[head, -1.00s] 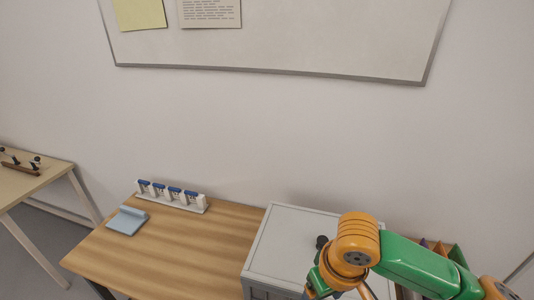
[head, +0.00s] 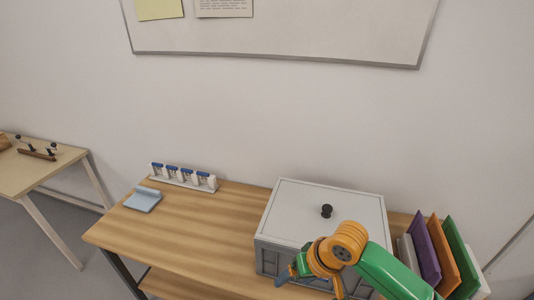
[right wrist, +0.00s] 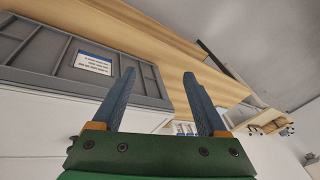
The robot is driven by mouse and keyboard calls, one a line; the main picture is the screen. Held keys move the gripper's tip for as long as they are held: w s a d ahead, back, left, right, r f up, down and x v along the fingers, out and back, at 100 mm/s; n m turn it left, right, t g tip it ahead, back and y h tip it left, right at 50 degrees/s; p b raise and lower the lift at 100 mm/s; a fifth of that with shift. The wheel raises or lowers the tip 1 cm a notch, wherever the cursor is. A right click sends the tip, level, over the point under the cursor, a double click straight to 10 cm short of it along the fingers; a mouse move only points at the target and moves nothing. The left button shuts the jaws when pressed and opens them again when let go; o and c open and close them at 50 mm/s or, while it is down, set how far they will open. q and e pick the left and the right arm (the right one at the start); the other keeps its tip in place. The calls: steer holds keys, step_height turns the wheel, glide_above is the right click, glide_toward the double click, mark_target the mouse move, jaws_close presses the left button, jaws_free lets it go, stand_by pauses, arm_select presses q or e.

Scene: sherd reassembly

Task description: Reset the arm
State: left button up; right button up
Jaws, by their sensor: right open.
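My right arm, green and orange, comes in from the lower right in the head view. Its gripper (head: 306,282) is low in front of the grey box, partly cut off by the bottom edge. In the right wrist view the right gripper (right wrist: 158,74) shows two blue-grey fingers standing well apart with nothing between them. My left gripper is not in view.
A grey lidded box (head: 290,207) with a black knob stands on the wooden table (head: 200,225). Purple, orange and green upright files (head: 445,252) are right of it. A blue pad (head: 143,200) and a white rack (head: 184,180) sit left. The table's middle is clear.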

steer(key=s+d+f+m+t+h+b, duration=0.1)
steer(key=s+d+f, duration=0.15)
steer(key=f, duration=0.95)
steer(key=s+d+f+m+t+b, duration=0.15)
steer(key=d+f, duration=0.25)
steer(key=f, duration=0.8)
steer(key=s+d+f+n+g+h, duration=0.1)
steer(key=s+f, duration=0.3)
steer(key=s, duration=0.5)
steer(key=s+d+f+n+g, duration=0.1)
steer(key=s+d+f, duration=0.1)
steer(key=s+f, duration=0.3)
steer(key=s+d+f+n+g+h, duration=0.1)
steer(key=s+f, duration=0.4)
steer(key=s, duration=0.9)
steer(key=shift+d+g+h+b, duration=0.3)
steer(key=shift+d+g+b, duration=0.1)
steer(key=shift+d, duration=0.45)
steer(key=shift+f, duration=0.1)
